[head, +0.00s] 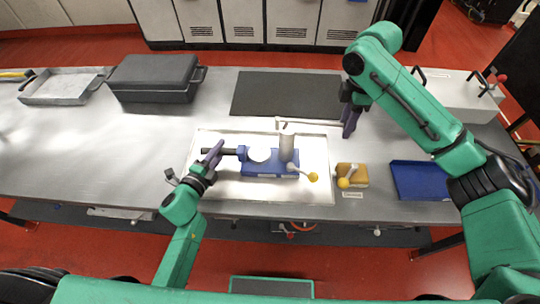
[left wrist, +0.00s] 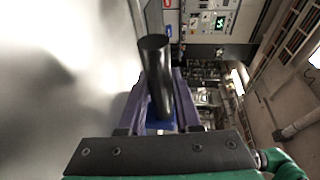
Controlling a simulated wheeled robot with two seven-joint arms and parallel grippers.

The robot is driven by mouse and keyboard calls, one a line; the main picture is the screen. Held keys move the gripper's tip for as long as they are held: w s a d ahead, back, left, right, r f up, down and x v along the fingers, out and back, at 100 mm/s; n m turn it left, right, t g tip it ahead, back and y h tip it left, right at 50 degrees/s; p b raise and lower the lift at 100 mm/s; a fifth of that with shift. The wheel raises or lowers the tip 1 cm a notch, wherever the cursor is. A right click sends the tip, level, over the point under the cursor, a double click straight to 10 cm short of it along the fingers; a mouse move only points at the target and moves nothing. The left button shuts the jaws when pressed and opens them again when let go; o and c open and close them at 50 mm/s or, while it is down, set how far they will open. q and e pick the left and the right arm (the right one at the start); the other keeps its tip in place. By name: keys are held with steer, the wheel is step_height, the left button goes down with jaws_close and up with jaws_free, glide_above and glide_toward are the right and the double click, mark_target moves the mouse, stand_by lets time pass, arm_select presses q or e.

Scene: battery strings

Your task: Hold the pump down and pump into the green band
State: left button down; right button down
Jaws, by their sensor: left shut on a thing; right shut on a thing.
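The pump (head: 270,170) has a blue base, an upright grey cylinder (head: 287,145) and a round white gauge face (head: 260,155). It stands on a pale tray (head: 318,190). The gauge's green band and needle are too small to read. My left gripper (head: 214,152) is shut on the black bar at the pump's left end; in the left wrist view the black bar (left wrist: 157,75) stands between the fingers. A thin pale lever (head: 305,121) runs right from above the cylinder. My right gripper (head: 348,124) is shut at the lever's right end.
A dark mat (head: 288,95) is behind the pump. A dark case (head: 153,75) and a metal tray (head: 62,86) stand back left. The left tabletop is clear.

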arm_select(q)
steer(key=shift+s+f, duration=0.15)
steer(key=shift+f, duration=0.3)
arm_select(e)
steer(key=shift+c, duration=2.4)
jaws_free()
steer(key=shift+a, duration=0.2)
arm_select(q)
steer(key=shift+a, duration=0.1)
arm_select(e)
steer(key=shift+d+r, duration=0.1)
step_height(320, 180, up, 7)
steer(key=shift+f, duration=0.1)
arm_select(q)
steer(key=c, duration=0.5)
jaws_free()
steer(key=shift+w+a+r, duration=0.1)
steer(key=shift+w, duration=0.1)
arm_select(e)
steer(key=shift+w, duration=0.15)
arm_select(q)
steer(key=v, duration=1.2)
